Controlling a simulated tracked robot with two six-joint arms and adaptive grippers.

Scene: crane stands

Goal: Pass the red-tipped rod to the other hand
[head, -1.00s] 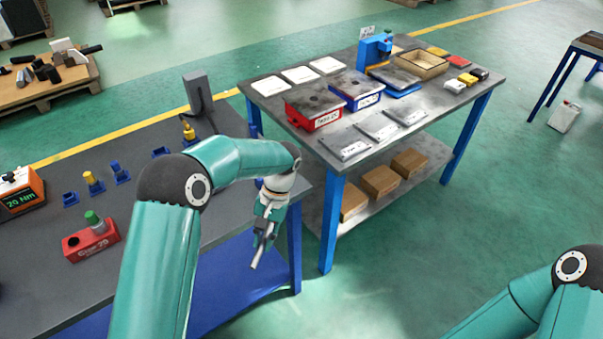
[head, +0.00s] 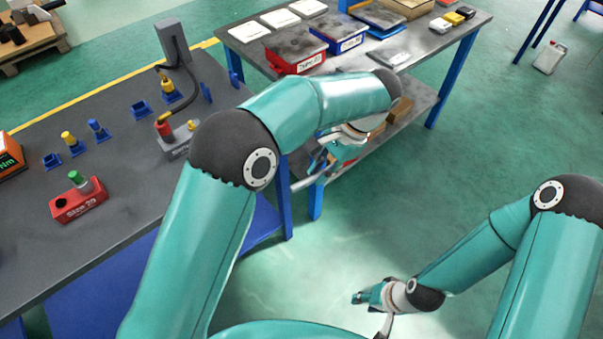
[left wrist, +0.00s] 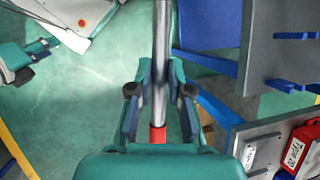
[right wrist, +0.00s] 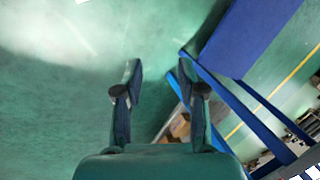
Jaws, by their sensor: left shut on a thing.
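The rod (head: 306,181) is a slim silver bar. In the left wrist view the rod (left wrist: 162,55) stands between my left fingers and runs up out of the picture; its red end (left wrist: 157,134) is on the palm side. My left gripper (head: 322,166) is shut on the rod, which sticks out to the lower left in the head view, beside the benches. My right gripper (head: 366,297) is lower and to the right, apart from the rod, over open floor. In the right wrist view my right gripper (right wrist: 160,80) is open, with nothing between its fingers.
The dark bench (head: 120,140) at left carries a red block (head: 78,200), small blue holders and a grey stand (head: 174,42). A second table (head: 440,48) with trays stands behind my left gripper. Clear green floor (head: 470,150) lies at right.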

